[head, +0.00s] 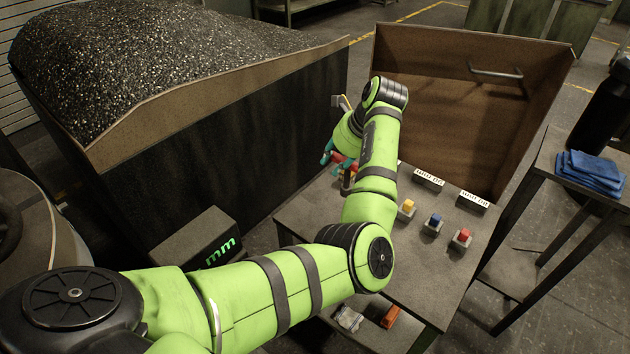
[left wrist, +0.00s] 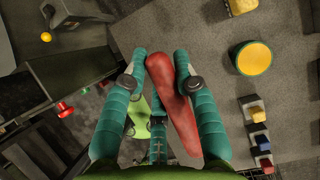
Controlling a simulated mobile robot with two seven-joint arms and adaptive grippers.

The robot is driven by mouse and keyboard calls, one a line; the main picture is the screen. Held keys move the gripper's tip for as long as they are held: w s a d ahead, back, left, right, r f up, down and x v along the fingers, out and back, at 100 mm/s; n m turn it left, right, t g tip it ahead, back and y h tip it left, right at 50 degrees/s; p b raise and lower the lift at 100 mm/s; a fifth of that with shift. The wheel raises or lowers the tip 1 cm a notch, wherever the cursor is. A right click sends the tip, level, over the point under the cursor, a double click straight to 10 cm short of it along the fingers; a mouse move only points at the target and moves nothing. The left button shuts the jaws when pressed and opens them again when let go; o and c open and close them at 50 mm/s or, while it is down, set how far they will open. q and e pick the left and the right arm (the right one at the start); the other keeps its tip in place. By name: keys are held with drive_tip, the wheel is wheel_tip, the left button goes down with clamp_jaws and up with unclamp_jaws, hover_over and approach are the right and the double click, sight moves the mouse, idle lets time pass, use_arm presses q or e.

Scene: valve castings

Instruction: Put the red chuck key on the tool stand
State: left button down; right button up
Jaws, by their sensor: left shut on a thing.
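My left gripper (head: 337,164) is over the left back part of the table and partly hidden behind my forearm in the head view. In the left wrist view its teal fingers (left wrist: 161,62) are shut on a long, tapered red thing, which I take to be the red chuck key (left wrist: 173,98). The key runs slantwise between the fingers, wide end at the fingertips. A little red also shows at the fingers in the head view (head: 344,159). I cannot make out the tool stand with certainty. My right gripper is not in view.
Grey holders with a yellow block (head: 409,204), a blue block (head: 436,218) and a red block (head: 464,235) stand on the table (head: 415,268). A bin of dark chips (head: 170,70) is left, a brown box (head: 455,100) behind. Blue cloths (head: 592,170) lie right.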

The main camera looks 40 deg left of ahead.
use_arm(q)
drive_tip(key=shift+s+a+f+p, duration=0.3)
drive_tip(key=shift+s+a+f, duration=0.15)
drive_tip(key=shift+a+f, duration=0.8)
drive_tip(key=shift+s+a+f+p, duration=0.25)
drive_tip(key=shift+s+a+f, duration=0.15)
drive_tip(key=shift+a+f, duration=0.8)
drive_tip(key=shift+s+a+f+p, duration=0.4)
drive_tip(key=shift+a+f, duration=0.5)
drive_tip(key=shift+f, duration=0.65)
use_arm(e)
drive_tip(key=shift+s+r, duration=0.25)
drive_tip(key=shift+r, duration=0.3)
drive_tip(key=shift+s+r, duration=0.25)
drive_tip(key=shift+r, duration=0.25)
use_arm(q)
drive_tip(key=c, duration=1)
unclamp_jaws()
drive_tip(key=shift+s+f, duration=0.1)
drive_tip(key=shift+o, duration=0.2)
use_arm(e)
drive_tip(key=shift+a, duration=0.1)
use_arm(q)
drive_tip(key=b+v, duration=0.1)
drive_tip(key=v, duration=1.1)
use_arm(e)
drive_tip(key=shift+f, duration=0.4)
